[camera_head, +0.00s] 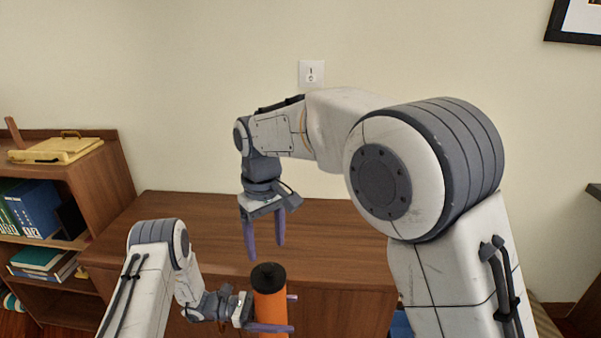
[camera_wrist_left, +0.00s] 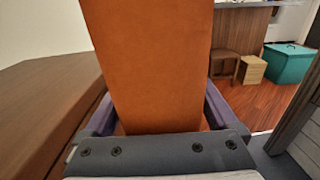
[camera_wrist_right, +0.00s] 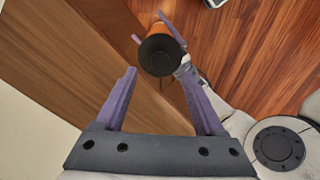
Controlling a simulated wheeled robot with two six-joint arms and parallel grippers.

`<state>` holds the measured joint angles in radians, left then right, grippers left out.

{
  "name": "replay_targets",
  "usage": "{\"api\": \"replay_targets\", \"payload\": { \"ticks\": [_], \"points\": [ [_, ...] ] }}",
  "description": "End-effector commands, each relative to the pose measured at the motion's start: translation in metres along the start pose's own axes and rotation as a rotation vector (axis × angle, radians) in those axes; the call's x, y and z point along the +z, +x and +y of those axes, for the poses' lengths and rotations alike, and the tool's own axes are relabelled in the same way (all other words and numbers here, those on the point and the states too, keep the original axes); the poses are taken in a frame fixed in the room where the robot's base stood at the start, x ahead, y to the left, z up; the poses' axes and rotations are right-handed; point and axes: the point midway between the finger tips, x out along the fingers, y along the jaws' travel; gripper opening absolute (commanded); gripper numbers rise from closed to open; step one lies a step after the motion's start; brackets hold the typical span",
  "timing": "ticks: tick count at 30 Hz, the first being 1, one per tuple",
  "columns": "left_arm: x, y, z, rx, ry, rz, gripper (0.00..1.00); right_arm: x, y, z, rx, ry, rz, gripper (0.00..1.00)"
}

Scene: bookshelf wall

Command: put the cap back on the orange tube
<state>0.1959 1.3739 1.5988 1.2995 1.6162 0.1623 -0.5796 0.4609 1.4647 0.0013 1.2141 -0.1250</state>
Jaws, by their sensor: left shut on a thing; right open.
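The orange tube (camera_head: 270,311) stands upright in front of the cabinet, held in the air by my left gripper (camera_head: 292,313), which is shut around its body. The tube fills the middle of the left wrist view (camera_wrist_left: 150,60). The black cap (camera_head: 268,275) sits on the tube's top end, with no visible gap; it shows as a dark disc in the right wrist view (camera_wrist_right: 160,55). Whether it is fully seated I cannot tell. My right gripper (camera_head: 266,250) points down, open and empty, just above and behind the cap, apart from it.
A brown wooden cabinet (camera_head: 330,224) stands behind the tube, its top bare. A bookshelf (camera_head: 100,176) with books and a yellow case (camera_head: 56,150) is at the left. A light switch (camera_head: 312,74) is on the wall. A teal box (camera_wrist_left: 288,62) stands on the floor.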

Motion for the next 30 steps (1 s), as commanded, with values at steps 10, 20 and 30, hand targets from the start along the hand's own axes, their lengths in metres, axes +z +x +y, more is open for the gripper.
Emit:
{"api": "replay_targets", "payload": {
  "ticks": [10, 20, 30],
  "points": [
    [0.001, 0.0, 0.0, 0.0, 0.001, -0.001, 0.0, 0.001, 0.052, 0.0, -0.001, 0.0, -0.002, 0.71],
    [0.001, 0.0, 0.0, 0.0, 0.001, -0.001, 0.0, 0.0, 0.06, 0.0, 0.0, 0.0, 0.001, 0.71],
    [0.0, 0.001, -0.002, 0.001, 0.001, -0.002, 0.0, 0.002, 0.059, 0.0, -0.001, 0.002, 0.0, 0.71]
  ]
}}
